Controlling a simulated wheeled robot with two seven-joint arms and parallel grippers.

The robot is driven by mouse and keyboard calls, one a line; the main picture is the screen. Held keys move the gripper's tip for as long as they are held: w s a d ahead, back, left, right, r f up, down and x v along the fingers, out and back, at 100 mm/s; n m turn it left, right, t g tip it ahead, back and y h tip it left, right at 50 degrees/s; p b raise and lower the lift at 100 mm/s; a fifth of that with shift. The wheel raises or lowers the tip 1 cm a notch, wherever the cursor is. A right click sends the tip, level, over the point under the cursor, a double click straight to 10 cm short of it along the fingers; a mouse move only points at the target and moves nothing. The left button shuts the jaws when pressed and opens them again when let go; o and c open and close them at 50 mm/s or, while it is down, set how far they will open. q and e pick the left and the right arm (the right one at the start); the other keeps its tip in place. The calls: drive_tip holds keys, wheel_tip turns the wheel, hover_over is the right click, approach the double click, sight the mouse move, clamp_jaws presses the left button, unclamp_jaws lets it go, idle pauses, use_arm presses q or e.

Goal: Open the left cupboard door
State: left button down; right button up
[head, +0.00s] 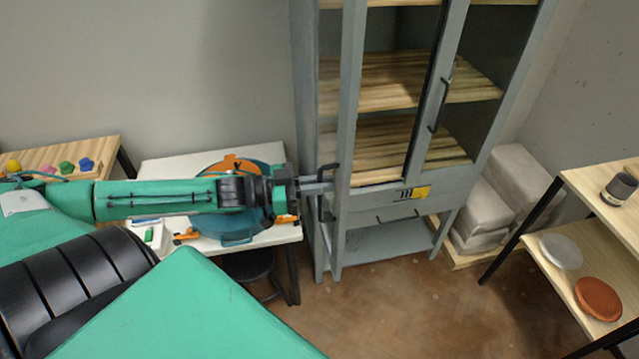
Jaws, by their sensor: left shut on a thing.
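The grey cupboard (388,185) stands against the back wall, with wooden shelves inside. Its left door (351,100) is swung outward and seen nearly edge-on, so shelves show openly beside it. The left door's dark handle (322,208) is on the face turned to the left. My left gripper (324,184) reaches in from the left and is shut on this handle; the fingertips partly cover it. The right door (451,70) looks closed, with its own black handle (441,105). My right gripper is not in view.
A white table (160,172) with a teal and orange machine (247,222) stands close under my left arm. A wooden shelf unit (560,253) with dishes is at the right. Wrapped grey blocks (478,212) sit beside the cupboard. The floor (400,300) in front is clear.

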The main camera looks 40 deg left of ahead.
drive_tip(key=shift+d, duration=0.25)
use_arm(q)
drive_tip(key=c, duration=1.6)
unclamp_jaws()
drive_tip(key=shift+c, duration=0.2)
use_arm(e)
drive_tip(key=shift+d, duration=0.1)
use_arm(q)
drive_tip(key=shift+s+a, duration=0.1)
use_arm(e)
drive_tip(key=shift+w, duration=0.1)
